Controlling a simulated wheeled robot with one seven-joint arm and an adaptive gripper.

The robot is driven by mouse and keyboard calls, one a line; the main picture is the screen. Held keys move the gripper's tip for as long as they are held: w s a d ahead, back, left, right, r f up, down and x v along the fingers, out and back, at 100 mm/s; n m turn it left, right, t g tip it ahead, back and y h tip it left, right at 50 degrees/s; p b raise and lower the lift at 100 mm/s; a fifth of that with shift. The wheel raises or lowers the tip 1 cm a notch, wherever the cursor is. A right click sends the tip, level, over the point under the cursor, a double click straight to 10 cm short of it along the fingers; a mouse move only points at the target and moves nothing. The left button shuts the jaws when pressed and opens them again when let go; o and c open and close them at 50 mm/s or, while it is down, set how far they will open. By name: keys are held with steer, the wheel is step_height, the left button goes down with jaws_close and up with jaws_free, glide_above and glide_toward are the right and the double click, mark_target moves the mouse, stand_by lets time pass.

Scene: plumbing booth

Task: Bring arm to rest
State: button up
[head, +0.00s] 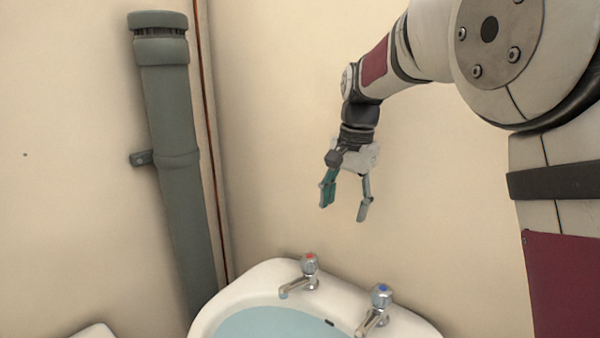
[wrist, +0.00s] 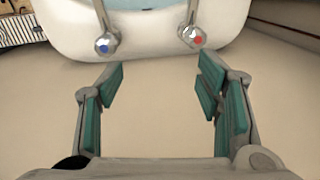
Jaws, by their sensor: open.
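My gripper (head: 342,212) hangs from my arm at the upper middle of the head view, fingers pointing down and apart, with nothing between them. It is in the air above the back of the sink, clear of both taps. In the wrist view its green-padded fingers (wrist: 160,88) are spread wide, with bare wall showing between them.
A white sink (head: 255,275) stands below, with pale blue in its basin. It bears a red-marked tap (head: 309,264) and a blue-marked tap (head: 381,296). A grey-green pipe (head: 172,125) runs down the left wall, beside a thin brown pipe (head: 208,130) at the corner.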

steer(key=s+d+r+n+t+p, duration=0.15)
steer(key=s+d+r, duration=0.25)
steer(key=s, duration=0.6)
steer(key=s+d+r+n+p, duration=0.1)
steer(key=s+d+r+n, duration=0.2)
steer(key=s, duration=0.7)
steer(key=s+d+f+n+t, duration=0.1)
steer(key=s+f, duration=0.1)
steer(key=s, duration=0.6)
steer(key=s+d+f+n+t+h+p, duration=0.1)
steer(key=s+n, duration=0.1)
steer(key=s, duration=0.5)
steer(key=shift+s+d+f+p, duration=0.3)
steer(key=shift+s+d+f, duration=0.05)
steer(key=shift+s+d, duration=0.05)
steer(key=shift+w+r+n, duration=0.1)
steer(key=shift+w+n, duration=0.05)
steer(key=shift+n, duration=0.2)
